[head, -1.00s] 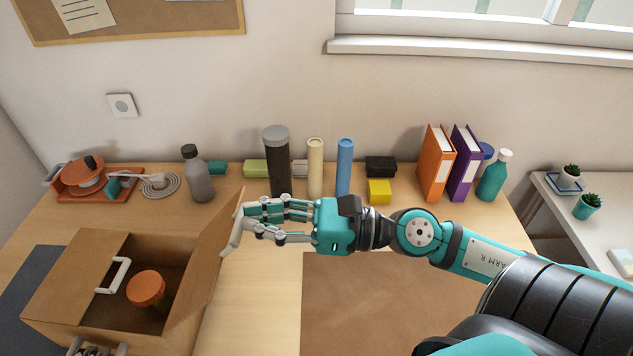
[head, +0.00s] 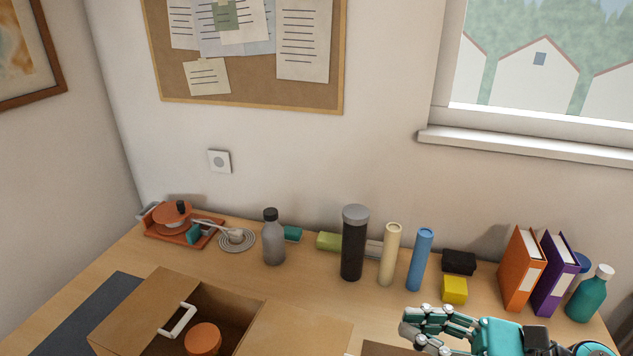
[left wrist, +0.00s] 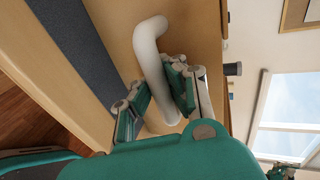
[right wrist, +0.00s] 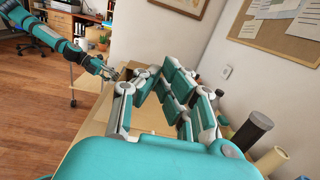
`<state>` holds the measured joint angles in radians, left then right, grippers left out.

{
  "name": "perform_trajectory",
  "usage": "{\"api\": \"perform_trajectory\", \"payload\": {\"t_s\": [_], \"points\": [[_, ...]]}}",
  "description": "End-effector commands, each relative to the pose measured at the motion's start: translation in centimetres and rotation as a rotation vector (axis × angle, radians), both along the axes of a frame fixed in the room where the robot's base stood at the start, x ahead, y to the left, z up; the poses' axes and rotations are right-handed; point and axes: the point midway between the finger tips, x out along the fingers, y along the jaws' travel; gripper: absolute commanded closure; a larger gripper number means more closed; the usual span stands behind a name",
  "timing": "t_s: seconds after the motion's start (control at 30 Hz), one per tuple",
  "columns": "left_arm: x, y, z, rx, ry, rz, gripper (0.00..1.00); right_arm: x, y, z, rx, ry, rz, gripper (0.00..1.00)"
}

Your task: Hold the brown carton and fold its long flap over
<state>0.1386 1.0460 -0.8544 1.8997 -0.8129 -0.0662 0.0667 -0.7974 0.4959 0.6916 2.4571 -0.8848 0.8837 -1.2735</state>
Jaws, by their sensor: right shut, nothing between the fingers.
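The brown carton (head: 140,308) stands open at the lower left of the head view, partly cut off. Its long flap (head: 300,328) slopes outward to the right, away from the opening. A white handle (head: 178,320) shows on the carton. My right gripper (head: 405,325) is shut and empty, right of the flap and apart from it; its fingers also show in the right wrist view (right wrist: 155,85). My left gripper (left wrist: 155,105) is out of the head view. In the left wrist view its fingers close around a white handle (left wrist: 150,45) of the carton.
An orange-lidded jar (head: 202,338) stands inside the carton. A grey bottle (head: 273,240), dark cylinder (head: 353,245), cream tube (head: 390,255), blue tube (head: 420,260), yellow block (head: 454,290) and binders (head: 522,270) line the back of the table.

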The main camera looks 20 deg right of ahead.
Motion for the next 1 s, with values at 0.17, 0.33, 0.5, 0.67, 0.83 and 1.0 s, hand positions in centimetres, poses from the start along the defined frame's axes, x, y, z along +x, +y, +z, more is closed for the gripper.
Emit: {"api": "perform_trajectory", "payload": {"t_s": [0.17,0.33,0.5,0.67,0.83,1.0], "points": [[0.0,0.0,0.1,0.0,-0.001,0.0,1.0,0.0,0.0,0.0,0.0,0.0,0.0,0.93],[0.0,0.0,0.1,0.0,-0.001,0.0,1.0,0.0,0.0,0.0,0.0,0.0,0.0,0.71],[0.0,0.0,0.1,0.0,-0.001,0.0,1.0,0.3,-0.1,-0.8,0.036,0.065,0.024,0.63],[0.0,0.0,0.1,0.0,-0.001,0.0,1.0,1.1,-1.0,-4.4,0.186,0.361,0.119,0.63],[0.0,0.0,0.1,0.0,-0.001,0.0,1.0,1.6,-2.5,-9.6,0.379,0.843,0.214,0.63],[0.0,0.0,0.1,0.0,-0.001,0.0,1.0,1.5,-4.5,-13.6,0.518,1.263,0.234,0.63]]}}
